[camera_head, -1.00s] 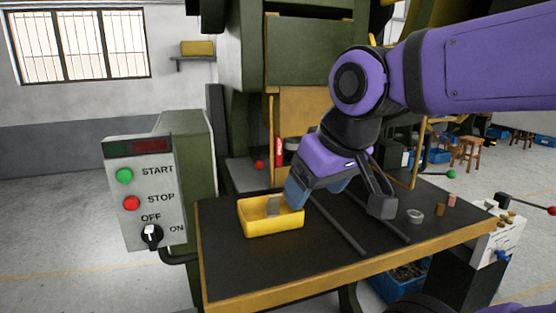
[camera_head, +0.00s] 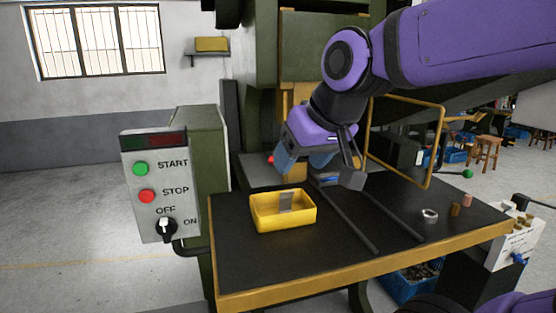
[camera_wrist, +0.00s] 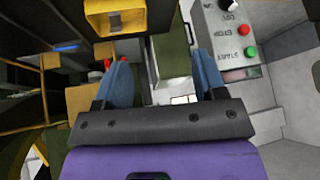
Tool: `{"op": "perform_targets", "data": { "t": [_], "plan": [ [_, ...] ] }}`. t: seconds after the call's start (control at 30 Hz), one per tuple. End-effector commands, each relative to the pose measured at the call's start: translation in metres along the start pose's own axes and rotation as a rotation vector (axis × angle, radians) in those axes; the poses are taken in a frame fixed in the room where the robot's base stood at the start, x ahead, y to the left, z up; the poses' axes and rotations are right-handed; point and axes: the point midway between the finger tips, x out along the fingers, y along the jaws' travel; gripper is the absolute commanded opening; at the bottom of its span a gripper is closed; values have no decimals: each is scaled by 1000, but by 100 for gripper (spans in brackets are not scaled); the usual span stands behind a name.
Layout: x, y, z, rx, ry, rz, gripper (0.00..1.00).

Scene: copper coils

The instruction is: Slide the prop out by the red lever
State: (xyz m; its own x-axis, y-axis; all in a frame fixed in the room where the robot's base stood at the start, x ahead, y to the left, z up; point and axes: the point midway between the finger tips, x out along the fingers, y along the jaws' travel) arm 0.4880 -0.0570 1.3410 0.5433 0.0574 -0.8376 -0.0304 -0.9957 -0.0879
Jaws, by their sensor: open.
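A small red knob (camera_head: 270,160) shows at the press opening, just left of my gripper (camera_head: 303,168). I cannot tell whether it is the red lever's end. The prop cannot be made out; my gripper and wrist cover much of the opening. My gripper is open and empty, with blue fingers pointing down behind the yellow tray. In the wrist view my gripper (camera_wrist: 161,62) has its fingers wide apart with nothing between them. A red piece (camera_wrist: 107,64) shows beside the left finger there, partly hidden by it.
The yellow tray (camera_head: 283,223) with a grey piece stands on the black table (camera_head: 240,270). Two dark rails run across the table right of it. A yellow frame (camera_head: 432,150) stands at the right. The control box (camera_head: 155,190) is at the left.

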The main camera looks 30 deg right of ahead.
Motion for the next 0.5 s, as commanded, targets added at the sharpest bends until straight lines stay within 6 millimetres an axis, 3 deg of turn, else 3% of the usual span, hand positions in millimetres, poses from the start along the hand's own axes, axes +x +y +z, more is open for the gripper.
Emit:
{"op": "perform_targets", "data": {
  "t": [0.2, 0.5],
  "plan": [
    [31, -19, -103, 136, 177, -78, 64],
    [86, -24, -233, 364, 427, -139, 64]
  ]
}}
